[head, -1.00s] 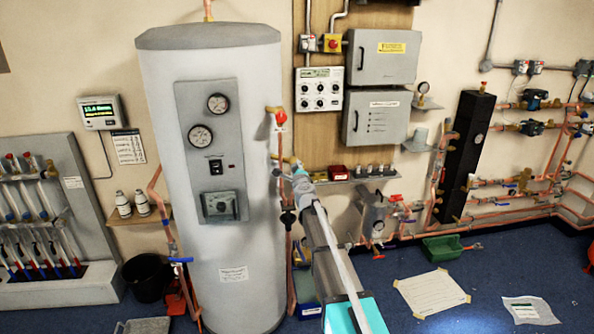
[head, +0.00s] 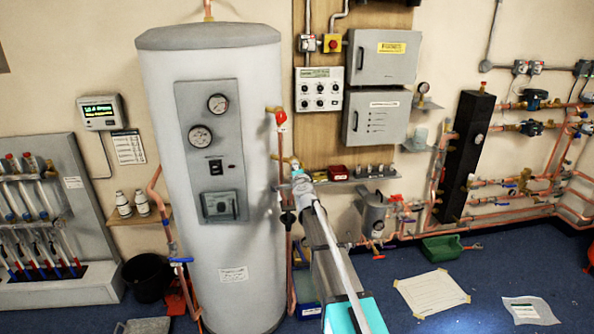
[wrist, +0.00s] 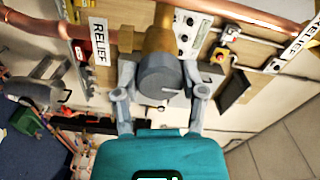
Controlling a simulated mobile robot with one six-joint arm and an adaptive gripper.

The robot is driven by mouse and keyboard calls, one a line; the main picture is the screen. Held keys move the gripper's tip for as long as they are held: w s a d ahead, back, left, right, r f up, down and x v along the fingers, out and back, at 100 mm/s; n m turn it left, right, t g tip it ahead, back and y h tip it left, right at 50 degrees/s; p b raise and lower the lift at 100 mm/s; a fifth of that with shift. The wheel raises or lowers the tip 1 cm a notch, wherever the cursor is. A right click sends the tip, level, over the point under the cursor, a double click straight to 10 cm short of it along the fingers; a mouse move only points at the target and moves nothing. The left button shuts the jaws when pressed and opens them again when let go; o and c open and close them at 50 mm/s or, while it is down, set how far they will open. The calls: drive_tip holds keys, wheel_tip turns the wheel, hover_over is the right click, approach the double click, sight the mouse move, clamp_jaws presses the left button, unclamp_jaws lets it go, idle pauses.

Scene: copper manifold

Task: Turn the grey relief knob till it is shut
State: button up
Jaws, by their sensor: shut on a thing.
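The grey relief knob (wrist: 160,82) is a round cap on a brass valve body (wrist: 160,40), seen close up in the wrist view. My gripper (wrist: 161,96) has one grey finger on each side of the knob and is shut on it. In the head view my gripper (head: 298,174) is at the brass pipework just right of the white cylinder. The knob itself is hidden or too small to make out there. How far the knob is turned cannot be told.
RELIEF labels (wrist: 100,41) flank the valve, and a copper pipe (wrist: 245,18) runs beside it. The tall white cylinder (head: 255,235) stands close on the left. A shelf with small items (head: 352,178) is close on the right.

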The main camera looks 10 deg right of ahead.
idle(0.3)
drive_tip(key=o, duration=1.1)
drive_tip(key=shift+o, duration=0.2)
drive_tip(key=s, duration=1.2)
